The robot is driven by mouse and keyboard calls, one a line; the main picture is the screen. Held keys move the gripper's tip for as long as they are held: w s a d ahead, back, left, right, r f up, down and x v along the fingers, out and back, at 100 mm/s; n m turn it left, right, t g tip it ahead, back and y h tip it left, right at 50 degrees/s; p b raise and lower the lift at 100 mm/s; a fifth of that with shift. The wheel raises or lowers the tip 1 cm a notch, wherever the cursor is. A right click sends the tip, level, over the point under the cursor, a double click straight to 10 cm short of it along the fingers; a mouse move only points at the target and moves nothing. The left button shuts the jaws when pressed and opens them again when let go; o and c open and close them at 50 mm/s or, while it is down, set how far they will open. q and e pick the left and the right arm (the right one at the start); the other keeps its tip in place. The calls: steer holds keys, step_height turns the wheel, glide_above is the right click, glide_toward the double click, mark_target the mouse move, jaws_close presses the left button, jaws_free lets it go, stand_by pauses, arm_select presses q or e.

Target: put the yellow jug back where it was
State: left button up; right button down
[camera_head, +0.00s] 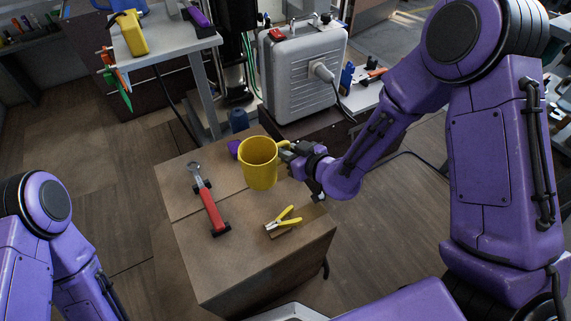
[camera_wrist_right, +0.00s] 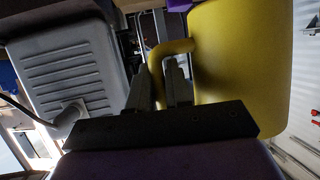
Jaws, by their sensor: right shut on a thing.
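The yellow jug (camera_head: 259,165) is upright over the back part of the wooden workbench top (camera_head: 250,255). Its handle is on its right side in the head view. My right gripper (camera_head: 288,150) is shut on the handle. In the right wrist view, the jug (camera_wrist_right: 240,65) fills the right side and the fingers (camera_wrist_right: 172,80) close around the handle. I cannot tell whether the jug's base touches the bench. My left arm shows at the lower left of the head view, but its gripper is not in view.
A red tool (camera_head: 210,208) lies left on the bench, and yellow-handled pliers (camera_head: 284,220) lie at the front right. A purple object (camera_head: 234,148) sits behind the jug. A grey machine (camera_head: 304,75) stands behind the bench. The bench's front left is clear.

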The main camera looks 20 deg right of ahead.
steer(key=w+f, duration=0.1)
steer(key=f, duration=0.1)
steer(key=w+d+f, duration=0.1)
steer(key=w+f, duration=0.1)
steer(key=shift+w+f+b, duration=0.2)
steer(key=shift+f+b, duration=0.1)
steer(key=shift+b, duration=0.1)
step_height(320, 180, down, 4)
steer(key=shift+w+d+r+b, duration=0.15)
steer(key=shift+r+b, duration=0.1)
steer(key=shift+b, duration=0.3)
steer(key=shift+r, duration=0.1)
steer(key=c, duration=1.5)
jaws_free()
steer(key=shift+f, duration=0.2)
steer(key=o, duration=0.4)
steer(key=shift+o, duration=0.2)
steer(key=shift+r, duration=0.15)
